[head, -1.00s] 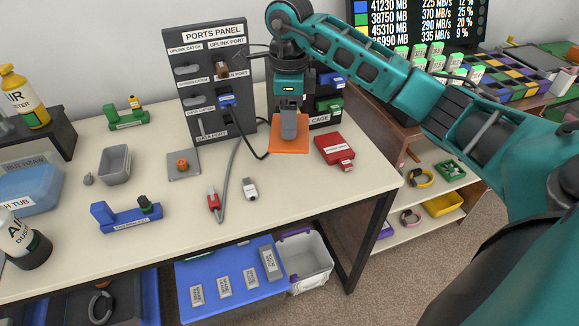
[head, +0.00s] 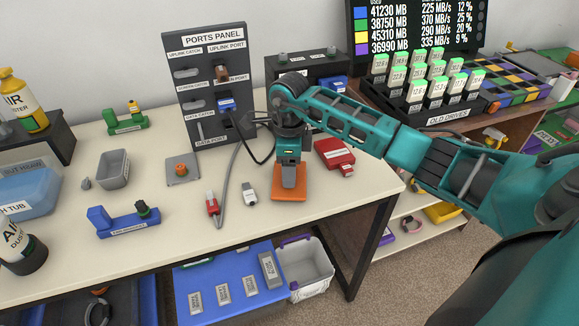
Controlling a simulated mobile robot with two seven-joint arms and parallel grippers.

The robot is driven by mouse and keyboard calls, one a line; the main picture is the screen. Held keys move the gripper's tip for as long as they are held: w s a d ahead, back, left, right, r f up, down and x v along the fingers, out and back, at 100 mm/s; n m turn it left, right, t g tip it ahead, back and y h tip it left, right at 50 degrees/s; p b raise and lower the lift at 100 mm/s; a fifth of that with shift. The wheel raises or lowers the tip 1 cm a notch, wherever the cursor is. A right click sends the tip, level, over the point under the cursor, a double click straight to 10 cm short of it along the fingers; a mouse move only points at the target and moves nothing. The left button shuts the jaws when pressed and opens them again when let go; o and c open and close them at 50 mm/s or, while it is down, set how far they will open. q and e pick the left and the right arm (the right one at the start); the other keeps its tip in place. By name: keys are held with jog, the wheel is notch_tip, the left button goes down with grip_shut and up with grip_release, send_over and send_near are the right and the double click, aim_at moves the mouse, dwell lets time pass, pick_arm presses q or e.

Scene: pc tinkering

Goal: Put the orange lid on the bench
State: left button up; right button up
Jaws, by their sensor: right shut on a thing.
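The orange lid (head: 290,195) is a flat orange square at the right part of the bench (head: 250,221), near its front edge. My right gripper (head: 289,182) points down and is shut on the lid from above. The lid is at or just above the bench top; I cannot tell whether it touches. The gripper hides the lid's middle. My left gripper is not in view.
A red box (head: 334,152) lies right of the lid. A grey USB stick (head: 249,194) and a red plug (head: 212,203) with a grey cable lie to its left. The ports panel (head: 208,85) stands behind. A white bin (head: 304,268) is below the bench edge.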

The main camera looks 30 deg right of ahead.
jog(key=shift+f, duration=0.15)
jog(key=o, duration=1)
jog(key=shift+o, duration=0.2)
notch_tip(320, 180, up, 12)
jog(key=p, duration=0.1)
jog(key=shift+r, duration=0.2)
